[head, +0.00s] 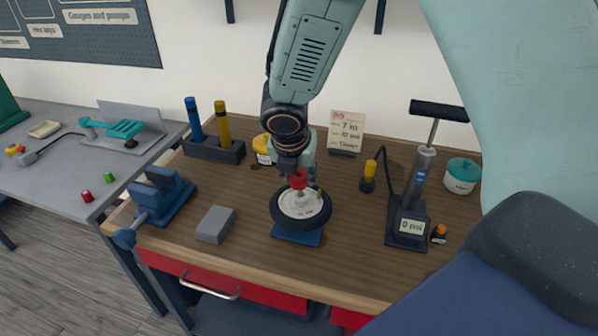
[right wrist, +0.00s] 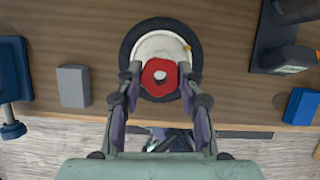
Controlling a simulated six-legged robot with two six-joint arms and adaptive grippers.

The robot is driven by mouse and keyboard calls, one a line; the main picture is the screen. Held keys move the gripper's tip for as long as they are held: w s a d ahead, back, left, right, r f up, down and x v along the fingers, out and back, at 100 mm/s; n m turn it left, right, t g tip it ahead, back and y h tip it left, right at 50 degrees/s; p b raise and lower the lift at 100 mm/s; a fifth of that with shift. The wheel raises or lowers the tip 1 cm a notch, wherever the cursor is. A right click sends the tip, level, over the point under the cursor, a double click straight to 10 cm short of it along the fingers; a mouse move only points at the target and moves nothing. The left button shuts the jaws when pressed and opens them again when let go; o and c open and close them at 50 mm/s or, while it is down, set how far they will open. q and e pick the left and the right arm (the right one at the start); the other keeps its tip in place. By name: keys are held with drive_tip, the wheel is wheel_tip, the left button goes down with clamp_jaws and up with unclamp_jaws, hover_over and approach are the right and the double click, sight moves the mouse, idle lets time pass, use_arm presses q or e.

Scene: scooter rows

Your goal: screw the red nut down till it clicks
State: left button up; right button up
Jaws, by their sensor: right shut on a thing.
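The red nut (head: 298,179) sits at the centre of a small wheel with a black tyre (head: 275,219) and a pale hub. In the right wrist view the red nut (right wrist: 160,87) is round a light stud tip, over the pale hub (right wrist: 160,47). My right gripper (right wrist: 160,84) comes down from above, with one finger on each side of the nut, shut on it. In the head view the right gripper (head: 298,171) partly hides the nut. The wheel lies on a blue stand (head: 299,238). My left gripper is not in view.
A grey block (head: 216,224) and a blue vise (head: 160,200) stand left of the wheel. A pump (head: 408,220) reading 0 psi stands to the right. A card (head: 346,130), a yellow jar (head: 262,149) and a tool rack (head: 214,150) stand behind.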

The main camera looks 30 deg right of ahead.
drive_tip(key=shift+w+d+f, duration=0.2)
drive_tip(key=shift+d, duration=0.1)
drive_tip(key=shift+s+a+r, duration=0.15)
drive_tip(key=shift+s+a, duration=0.1)
drive_tip(key=shift+a, duration=0.1)
drive_tip(key=shift+w+d+f, duration=0.2)
drive_tip(key=shift+d+f, duration=0.05)
drive_tip(key=shift+f, duration=0.2)
drive_tip(key=shift+a+r, duration=0.1)
drive_tip(key=shift+s+a+r, duration=0.1)
drive_tip(key=shift+s, duration=0.05)
drive_tip(key=shift+w+d, duration=0.25)
drive_tip(key=shift+d, duration=0.15)
drive_tip(key=shift+s+a, duration=0.15)
